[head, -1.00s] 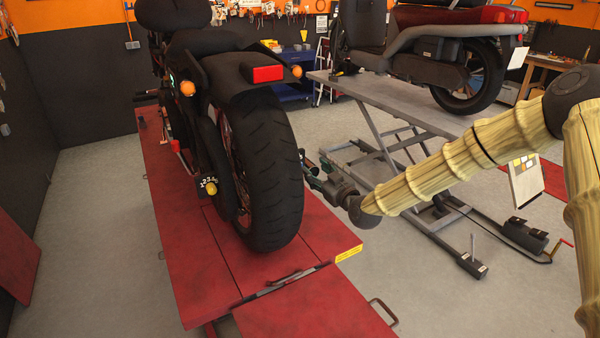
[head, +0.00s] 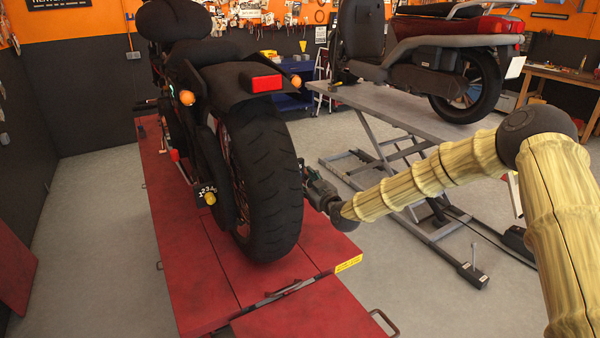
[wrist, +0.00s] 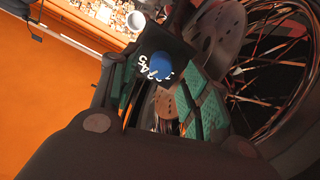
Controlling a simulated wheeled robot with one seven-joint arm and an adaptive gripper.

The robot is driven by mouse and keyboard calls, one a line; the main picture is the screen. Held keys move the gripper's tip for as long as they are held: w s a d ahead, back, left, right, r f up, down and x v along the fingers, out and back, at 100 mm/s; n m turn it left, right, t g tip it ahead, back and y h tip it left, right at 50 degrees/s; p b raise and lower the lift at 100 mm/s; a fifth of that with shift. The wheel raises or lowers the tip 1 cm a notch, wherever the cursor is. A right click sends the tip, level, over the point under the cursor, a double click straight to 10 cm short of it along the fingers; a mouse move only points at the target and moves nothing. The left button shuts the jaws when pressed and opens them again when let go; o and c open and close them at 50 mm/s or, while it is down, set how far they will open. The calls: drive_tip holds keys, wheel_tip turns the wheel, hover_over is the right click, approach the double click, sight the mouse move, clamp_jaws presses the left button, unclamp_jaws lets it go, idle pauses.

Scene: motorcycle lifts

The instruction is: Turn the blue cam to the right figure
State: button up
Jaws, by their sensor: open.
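The blue cam (wrist: 161,64) shows in the wrist view as a round blue knob on a black plate (wrist: 172,48) with white figures, some of them covered or cut off. I cannot tell which figure it is set to. My gripper (wrist: 162,85) is open, its green-padded fingers on either side of the view with the cam between or just beyond the tips; contact is not clear. In the head view my gripper (head: 312,184) is at the right of the black motorcycle's rear wheel (head: 262,185), partly hidden by it. The blue cam is hidden there.
A yellow cam (head: 210,198) with a figured plate is on the motorcycle's left side. The bike stands on a red lift (head: 190,290). A grey lift (head: 400,110) with another motorcycle is at the right. A spoked wheel (wrist: 275,70) is close beside the right finger.

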drive_tip(key=shift+p+x, duration=0.45)
drive_tip(key=shift+x, duration=1.1)
clamp_jaws()
